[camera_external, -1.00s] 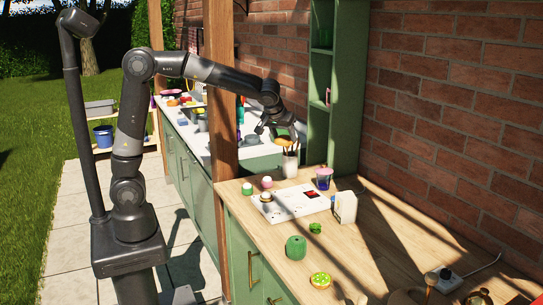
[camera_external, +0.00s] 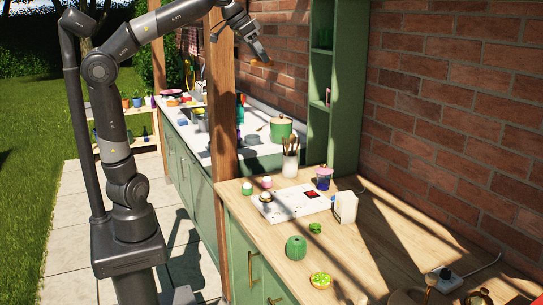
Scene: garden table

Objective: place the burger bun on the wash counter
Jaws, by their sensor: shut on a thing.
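My gripper (camera_external: 264,60) is raised high in front of the brick wall, above the far counter. It is shut on a small orange-brown thing, which looks like the burger bun (camera_external: 267,64). The bun shows only as a sliver at the fingertips. The white wash counter (camera_external: 205,143) runs along the wall behind the wooden post, at the far left. The post hides part of it. The gripper and bun are well clear of the counter surface.
A wooden post (camera_external: 222,100) stands near my arm. A green pot (camera_external: 281,129), bottles and dishes crowd the white counter. A green shelf (camera_external: 321,95) separates it from the wooden counter (camera_external: 365,250), which holds a white board (camera_external: 280,208) and a brush holder (camera_external: 290,164).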

